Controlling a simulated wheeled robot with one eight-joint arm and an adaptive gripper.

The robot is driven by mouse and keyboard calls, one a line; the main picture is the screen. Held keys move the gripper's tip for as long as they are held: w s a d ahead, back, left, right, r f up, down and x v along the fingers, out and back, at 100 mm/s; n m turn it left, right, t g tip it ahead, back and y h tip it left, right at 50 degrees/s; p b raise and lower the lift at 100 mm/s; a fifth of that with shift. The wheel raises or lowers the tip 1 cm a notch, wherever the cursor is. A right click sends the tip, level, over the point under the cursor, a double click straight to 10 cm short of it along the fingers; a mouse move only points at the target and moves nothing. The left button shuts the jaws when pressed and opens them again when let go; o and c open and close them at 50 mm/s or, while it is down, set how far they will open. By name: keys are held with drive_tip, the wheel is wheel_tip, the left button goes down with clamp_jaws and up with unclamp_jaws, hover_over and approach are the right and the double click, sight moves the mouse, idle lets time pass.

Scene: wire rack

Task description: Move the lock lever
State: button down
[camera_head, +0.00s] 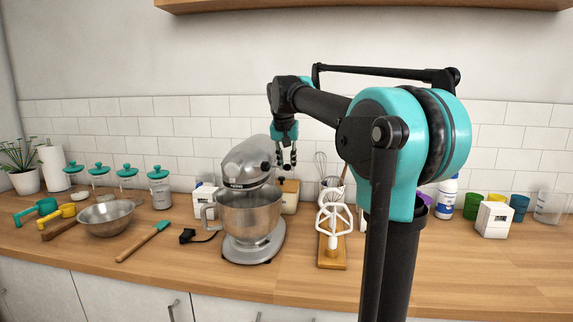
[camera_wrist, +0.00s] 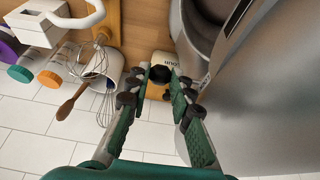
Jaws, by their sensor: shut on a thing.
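The stand mixer (camera_head: 247,165) is grey metal and stands on the counter, its steel bowl (camera_head: 248,214) on the base. In the wrist view the mixer's grey body (camera_wrist: 265,110) fills the right side. My gripper (camera_head: 288,164) points down beside the right side of the mixer head. In the wrist view my gripper (camera_wrist: 161,73) has its fingertips closed around a small dark knob (camera_wrist: 160,74), which appears to be the lock lever's end. The rest of the lever is hidden or cannot be made out.
A flour canister (camera_head: 289,196) stands behind the mixer. A white beater on a wooden stand (camera_head: 332,250) and a whisk crock (camera_head: 331,187) are to the right. A steel mixing bowl (camera_head: 106,218) and a teal spatula (camera_head: 143,242) lie left.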

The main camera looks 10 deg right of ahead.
drive_tip(key=c, duration=1.6)
unclamp_jaws()
drive_tip(key=shift+w, duration=0.2)
drive_tip(key=v, duration=1.2)
drive_tip(key=shift+s, duration=0.1)
